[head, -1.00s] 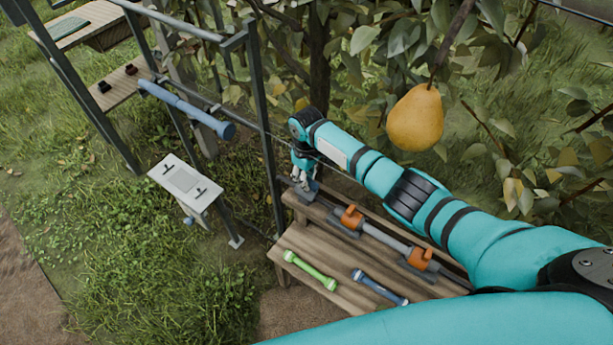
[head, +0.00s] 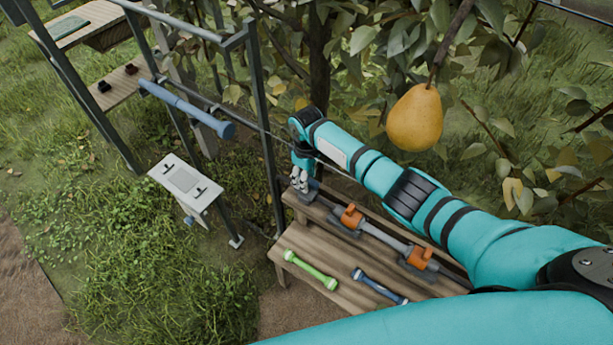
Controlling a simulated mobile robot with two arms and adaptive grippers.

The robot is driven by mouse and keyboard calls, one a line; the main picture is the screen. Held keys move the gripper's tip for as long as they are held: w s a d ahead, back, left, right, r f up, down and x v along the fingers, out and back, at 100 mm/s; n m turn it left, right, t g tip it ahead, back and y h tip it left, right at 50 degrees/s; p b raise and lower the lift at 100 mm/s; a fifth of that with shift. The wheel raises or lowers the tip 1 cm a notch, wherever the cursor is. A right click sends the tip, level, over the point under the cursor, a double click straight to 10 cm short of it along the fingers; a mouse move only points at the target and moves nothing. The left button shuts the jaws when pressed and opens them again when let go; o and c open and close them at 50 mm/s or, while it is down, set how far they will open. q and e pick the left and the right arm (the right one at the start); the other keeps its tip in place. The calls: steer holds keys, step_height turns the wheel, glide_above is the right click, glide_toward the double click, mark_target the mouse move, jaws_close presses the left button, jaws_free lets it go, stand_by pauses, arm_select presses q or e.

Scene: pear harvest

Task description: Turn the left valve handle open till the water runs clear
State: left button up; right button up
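A grey pipe (head: 386,238) lies along the upper shelf of a wooden bench. It carries a left valve with an orange handle (head: 350,216) and a right valve with an orange handle (head: 419,257). No running water can be made out. My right gripper (head: 300,185) points down at the bench's far left end, beside a grey fitting (head: 313,194). It is left of the left orange handle and apart from it. Its fingers are too small to tell open from shut or whether they touch the fitting. My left gripper is not in view.
A green-ended bar (head: 310,270) and a blue bar (head: 380,286) lie on the bench's lower shelf (head: 335,255). A white panel (head: 185,182) and a metal frame (head: 262,120) stand left. A pear (head: 415,118) hangs near my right arm.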

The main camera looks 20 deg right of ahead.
step_height(320, 180, up, 12)
stand_by(0.7)
stand_by(0.4)
